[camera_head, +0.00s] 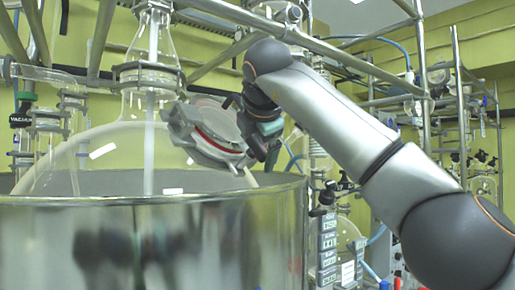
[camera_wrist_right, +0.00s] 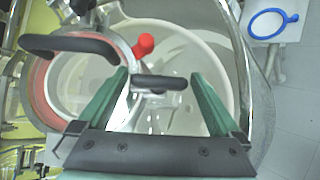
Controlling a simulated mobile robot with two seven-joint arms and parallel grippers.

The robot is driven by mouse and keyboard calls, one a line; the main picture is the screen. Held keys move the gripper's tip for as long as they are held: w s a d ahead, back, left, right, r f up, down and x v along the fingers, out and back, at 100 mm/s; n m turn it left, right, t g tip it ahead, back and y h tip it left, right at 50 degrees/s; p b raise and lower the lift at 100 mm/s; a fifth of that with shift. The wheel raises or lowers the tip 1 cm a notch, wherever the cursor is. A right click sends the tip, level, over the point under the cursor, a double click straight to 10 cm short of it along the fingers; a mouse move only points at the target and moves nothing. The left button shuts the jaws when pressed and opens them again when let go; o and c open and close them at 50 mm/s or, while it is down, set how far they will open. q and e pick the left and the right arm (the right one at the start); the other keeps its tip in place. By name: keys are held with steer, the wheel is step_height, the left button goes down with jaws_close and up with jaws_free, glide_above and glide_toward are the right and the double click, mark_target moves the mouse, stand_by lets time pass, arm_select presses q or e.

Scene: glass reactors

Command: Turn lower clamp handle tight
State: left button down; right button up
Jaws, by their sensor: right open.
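A grey flange clamp with a red ring (camera_head: 212,130) sits on the glass reactor, above the metal bath's rim. In the right wrist view, a short black handle (camera_wrist_right: 160,82) lies crosswise between the green fingers of my right gripper (camera_wrist_right: 158,77). The fingers are open, with gaps on both sides of this handle. A longer curved black handle (camera_wrist_right: 70,46) lies to the upper left, outside the fingers. Which handle is the lower one I cannot tell for certain. In the head view, my right gripper (camera_head: 267,128) is just right of the clamp, its fingers partly hidden. My left gripper is not in view.
The large round glass vessel (camera_head: 110,150) stands in a shiny metal bath (camera_head: 150,235) below. Metal frame bars (camera_head: 215,60) cross above the clamp. A red knob (camera_wrist_right: 143,44) is close to the right gripper's fingers. More racked glassware stands at the right.

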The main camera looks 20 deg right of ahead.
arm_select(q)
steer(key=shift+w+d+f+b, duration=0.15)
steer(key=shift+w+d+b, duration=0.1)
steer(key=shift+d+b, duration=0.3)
arm_select(e)
steer(key=v, duration=1.2)
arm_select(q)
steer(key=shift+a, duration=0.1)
arm_select(e)
steer(key=shift+r, duration=0.1)
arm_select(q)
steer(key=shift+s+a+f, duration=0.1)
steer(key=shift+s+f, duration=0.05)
arm_select(e)
steer(key=shift+s, duration=0.1)
